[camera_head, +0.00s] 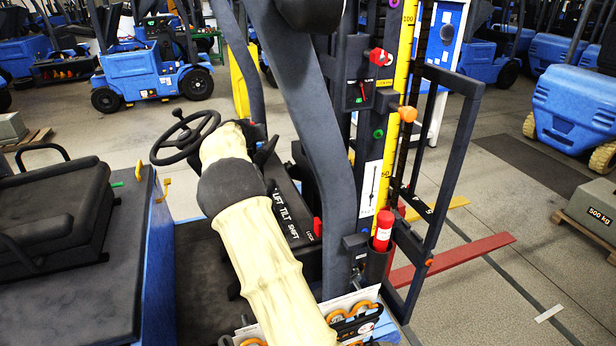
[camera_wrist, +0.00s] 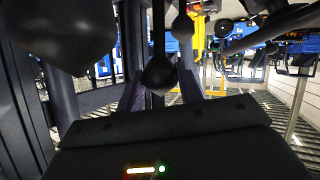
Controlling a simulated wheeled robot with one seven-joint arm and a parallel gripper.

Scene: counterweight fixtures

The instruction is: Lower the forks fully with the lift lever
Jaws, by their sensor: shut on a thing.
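My gripper (camera_wrist: 160,88) has its two fingers closing from both sides on a round black lever knob (camera_wrist: 158,73) in the wrist view. A thin shaft runs up from this knob. I cannot tell from the picture whether this is the lift lever. In the head view, the lever panel (camera_head: 292,213) reads LIFT TILT SHIFT. My cream arm hides the levers and most of my gripper there. The mast has a yellow scale (camera_head: 400,70) with an orange marker (camera_head: 407,114) beside it. A long red bar (camera_head: 455,258) extends low to the right; I cannot tell whether it is a fork.
Another black knob (camera_wrist: 182,27) is close by on the right, and a larger dark rounded shape (camera_wrist: 65,30) on the left. The steering wheel (camera_head: 185,137) and seat (camera_head: 55,215) stand left of my arm. A 500 kg weight (camera_head: 595,208) sits at the right.

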